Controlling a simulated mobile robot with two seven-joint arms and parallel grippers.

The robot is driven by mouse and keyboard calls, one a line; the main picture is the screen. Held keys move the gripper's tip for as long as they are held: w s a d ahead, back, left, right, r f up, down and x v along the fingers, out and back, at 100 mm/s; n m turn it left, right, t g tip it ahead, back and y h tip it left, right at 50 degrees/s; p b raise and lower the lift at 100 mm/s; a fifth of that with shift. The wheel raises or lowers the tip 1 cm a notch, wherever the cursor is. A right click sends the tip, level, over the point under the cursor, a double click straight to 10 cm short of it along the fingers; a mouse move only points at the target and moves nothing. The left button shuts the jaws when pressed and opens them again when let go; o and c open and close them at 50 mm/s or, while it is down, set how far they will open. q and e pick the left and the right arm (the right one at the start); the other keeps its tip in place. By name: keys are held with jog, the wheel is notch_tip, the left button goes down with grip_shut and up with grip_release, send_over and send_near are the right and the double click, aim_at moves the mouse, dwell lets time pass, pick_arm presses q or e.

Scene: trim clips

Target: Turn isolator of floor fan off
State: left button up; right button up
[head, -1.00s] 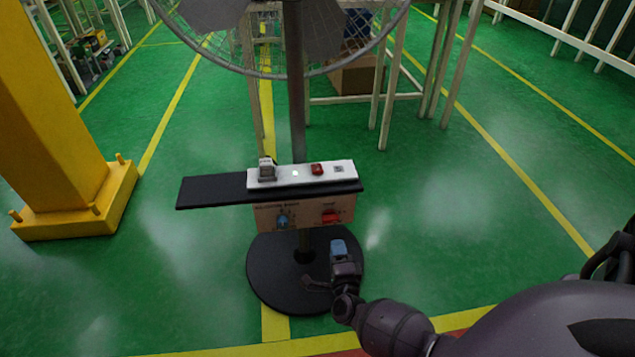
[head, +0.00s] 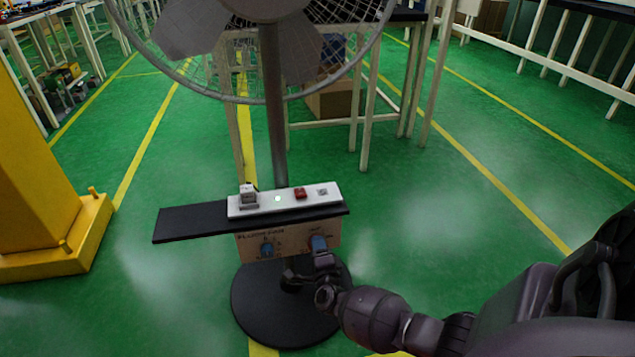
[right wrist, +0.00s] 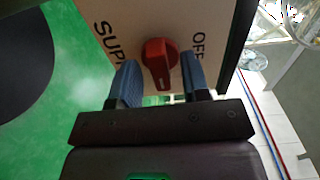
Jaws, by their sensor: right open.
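The floor fan (head: 276,120) stands on a black round base (head: 262,315). My right gripper (right wrist: 162,82) is open, one blue finger on each side of the knob's lower end, with gaps visible. My left gripper is not in view.
A white strip (head: 262,205) with a grey device (head: 248,197), a lit spot and a red switch (head: 300,193) lies on the black shelf (head: 190,222). A yellow pillar (head: 35,200) stands at left. The green floor at right is clear.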

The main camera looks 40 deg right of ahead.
grip_shut()
jog(key=shift+n, duration=0.3)
jog(key=shift+n+p, duration=1.3)
jog(key=shift+n, duration=7.3)
grip_release()
